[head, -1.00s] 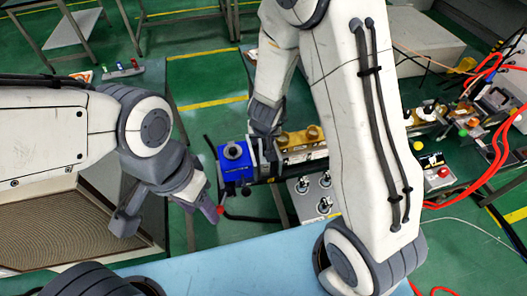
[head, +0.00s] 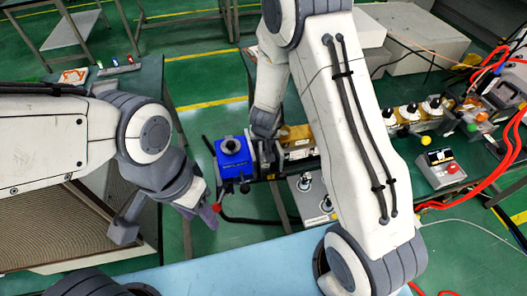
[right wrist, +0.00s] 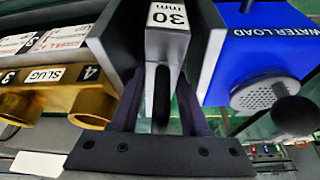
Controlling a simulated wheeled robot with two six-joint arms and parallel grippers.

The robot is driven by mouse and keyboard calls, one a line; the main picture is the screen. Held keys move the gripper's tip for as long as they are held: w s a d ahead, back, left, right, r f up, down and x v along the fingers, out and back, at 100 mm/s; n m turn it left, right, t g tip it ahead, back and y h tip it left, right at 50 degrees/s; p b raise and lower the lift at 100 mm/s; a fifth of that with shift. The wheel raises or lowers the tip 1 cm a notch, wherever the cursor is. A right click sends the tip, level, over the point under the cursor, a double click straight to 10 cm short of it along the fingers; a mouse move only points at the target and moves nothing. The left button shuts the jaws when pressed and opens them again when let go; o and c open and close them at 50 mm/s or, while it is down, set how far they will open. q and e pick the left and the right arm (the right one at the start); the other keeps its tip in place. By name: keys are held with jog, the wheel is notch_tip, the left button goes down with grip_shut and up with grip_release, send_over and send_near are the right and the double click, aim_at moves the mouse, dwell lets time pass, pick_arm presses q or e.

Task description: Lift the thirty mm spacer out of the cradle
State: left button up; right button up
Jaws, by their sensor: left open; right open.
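The thirty mm spacer (right wrist: 168,45) is a grey block labelled "30 mm" in the right wrist view, with a dark slot below its label. It stands between grey flanges. My right gripper (right wrist: 162,95) is open, with one finger on each side of the spacer; I cannot tell whether they touch it. In the head view my right gripper (head: 266,150) is beside the blue water load (head: 234,158), and it largely hides the spacer. The cradle cannot be made out clearly. My left gripper (head: 207,210) is open and empty, below and left of the water load.
The water load (right wrist: 262,55) is close on the right in the wrist view, and a gold part marked "SLUG" (right wrist: 55,95) on the left. A panel with metal fittings (head: 312,196) lies below the line. A red-button box (head: 440,168) and red hoses (head: 490,190) are at the right.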

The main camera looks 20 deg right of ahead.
jog(key=shift+c, duration=0.3)
grip_shut()
jog(key=shift+r, duration=0.1)
dwell(1.0)
